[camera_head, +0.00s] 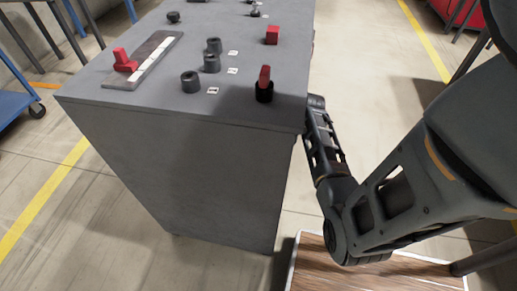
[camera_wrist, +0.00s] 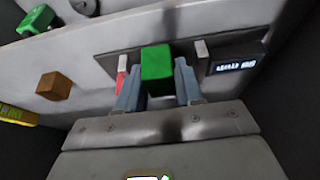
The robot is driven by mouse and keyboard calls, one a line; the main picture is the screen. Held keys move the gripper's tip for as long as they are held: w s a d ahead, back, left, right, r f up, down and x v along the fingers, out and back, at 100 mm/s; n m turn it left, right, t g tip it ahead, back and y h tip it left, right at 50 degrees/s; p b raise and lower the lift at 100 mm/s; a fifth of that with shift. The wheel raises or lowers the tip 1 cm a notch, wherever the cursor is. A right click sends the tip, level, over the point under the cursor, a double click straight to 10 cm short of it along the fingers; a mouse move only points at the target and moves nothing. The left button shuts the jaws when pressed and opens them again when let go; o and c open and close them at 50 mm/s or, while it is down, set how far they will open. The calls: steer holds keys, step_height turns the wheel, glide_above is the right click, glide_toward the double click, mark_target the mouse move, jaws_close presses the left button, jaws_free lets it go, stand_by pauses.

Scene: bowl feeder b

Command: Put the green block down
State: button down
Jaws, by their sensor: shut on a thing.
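The green block (camera_wrist: 157,64) is between the two grey fingers of my gripper (camera_wrist: 158,85) in the wrist view, and the gripper is shut on it. The block is in front of a light grey surface; I cannot tell whether it touches that surface. The head view shows my arm at the right beside the grey bench, but my fingers and the held block are hidden there.
In the wrist view, a brown cube (camera_wrist: 53,86), a green piece (camera_wrist: 36,20) and a dark panel with a lit display (camera_wrist: 233,66) are nearby.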

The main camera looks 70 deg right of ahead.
steer(key=w, duration=0.5)
steer(key=shift+w+a, duration=0.25)
steer(key=shift+s+x, duration=0.15)
steer(key=shift+x, duration=0.7)
steer(key=shift+s+x, duration=0.2)
steer(key=shift+x, duration=0.7)
steer(key=shift+f+b, duration=0.25)
steer(key=shift+b, duration=0.1)
steer(key=c, duration=0.7)
jaws_free()
steer(key=shift+r, duration=0.1)
steer(key=p+v, duration=0.1)
steer(key=v, duration=0.6)
steer(key=shift+r, duration=0.3)
steer(key=shift+s, duration=0.15)
